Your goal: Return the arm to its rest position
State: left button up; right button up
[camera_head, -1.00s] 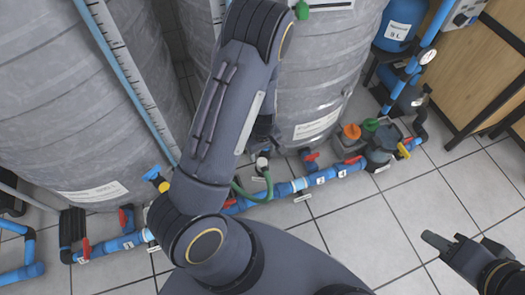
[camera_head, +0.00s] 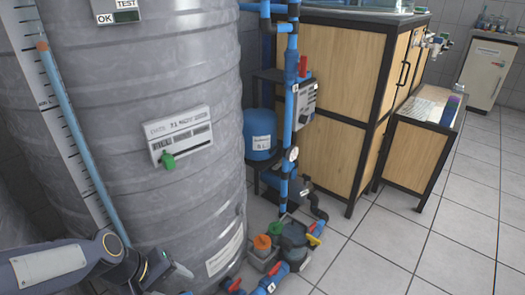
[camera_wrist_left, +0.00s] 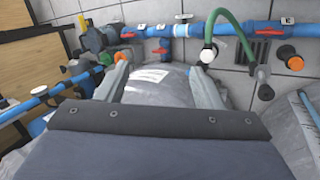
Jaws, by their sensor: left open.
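My left arm (camera_head: 60,265) comes in at the lower left of the head view, low in front of the large grey tank (camera_head: 150,90). In the left wrist view my left gripper (camera_wrist_left: 160,80) is open, its two fingers spread apart with nothing held between them. My right gripper is out of view.
A blue vessel (camera_head: 261,135) and a vertical blue pipe (camera_head: 289,110) stand right of the tank. A pump with orange and green caps (camera_head: 292,236) sits on the floor. A wooden cabinet (camera_head: 330,75) is behind. Tiled floor (camera_head: 400,250) at the right is clear.

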pick_arm(q)
jog(key=s+r+m+t+p, duration=0.1)
jog(key=s+r+m+t, duration=0.2)
jog(key=s+r+m, duration=0.55)
jog(key=s+r+n+p, duration=0.1)
jog(key=r+p, duration=1.4)
jog(key=s+r+n+p, duration=0.1)
jog(key=s+r+p, duration=0.1)
jog(key=r+p, duration=1.3)
jog(key=shift+s+r+n+y, duration=0.25)
jog(key=shift+r+n+y, duration=0.15)
jog(key=shift+r, duration=0.2)
